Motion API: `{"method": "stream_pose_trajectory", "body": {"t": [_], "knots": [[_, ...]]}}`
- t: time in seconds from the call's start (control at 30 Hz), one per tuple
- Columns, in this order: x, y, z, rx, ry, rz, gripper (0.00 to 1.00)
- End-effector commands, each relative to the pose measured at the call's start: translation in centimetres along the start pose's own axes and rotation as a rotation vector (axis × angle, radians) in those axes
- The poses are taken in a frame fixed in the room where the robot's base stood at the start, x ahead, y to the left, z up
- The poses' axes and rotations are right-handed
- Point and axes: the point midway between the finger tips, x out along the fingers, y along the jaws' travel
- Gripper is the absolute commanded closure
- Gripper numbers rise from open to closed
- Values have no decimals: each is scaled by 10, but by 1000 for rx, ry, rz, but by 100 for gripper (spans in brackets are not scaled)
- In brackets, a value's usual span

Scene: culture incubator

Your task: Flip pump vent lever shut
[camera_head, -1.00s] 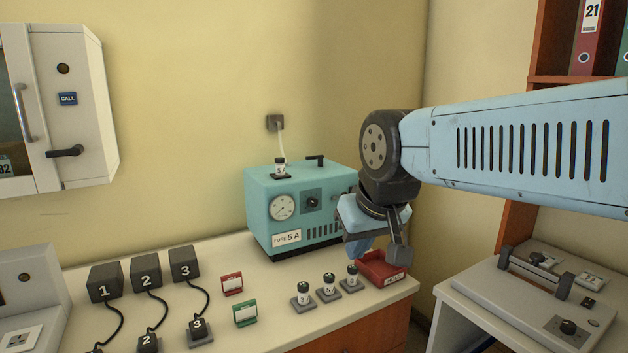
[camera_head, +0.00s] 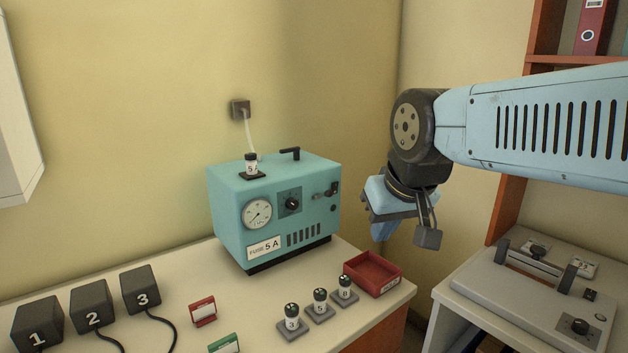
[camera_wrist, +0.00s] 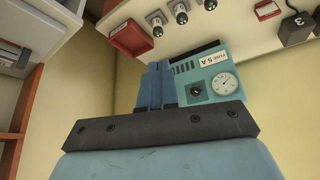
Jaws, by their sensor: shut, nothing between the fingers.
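The pump (camera_head: 229,210) is a teal box with a round gauge (camera_head: 257,214), a dark knob (camera_head: 291,204) and a "FUSE 5 A" label. A small dark lever (camera_head: 333,188) sits at the upper right of its front face; its exact setting is too small to tell. A black handle-like piece (camera_head: 290,154) stands on top. My gripper (camera_head: 383,231) is shut and empty, in the air right of the pump and apart from it. In the wrist view the shut blue fingers (camera_wrist: 157,85) show beside the pump (camera_wrist: 222,66), which appears upside down; the small lever is hidden there.
A red tray (camera_head: 371,273) and several fuses on grey bases (camera_head: 320,304) stand in front of the pump. Numbered black blocks (camera_head: 92,306) stand at left. Another fuse (camera_head: 251,165) sits on the pump's top, near a white cable. A wall is behind.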

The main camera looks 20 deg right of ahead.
Motion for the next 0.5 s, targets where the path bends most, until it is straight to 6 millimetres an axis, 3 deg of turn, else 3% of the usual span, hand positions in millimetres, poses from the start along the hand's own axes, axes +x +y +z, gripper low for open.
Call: {"method": "stream_pose_trajectory", "body": {"t": [0.13,0.23,0.5], "knots": [[-2,0,-12,-14,-11,0,100],[-5,6,-33,-37,-33,0,100],[-5,2,-120,-142,-117,11,100]]}}
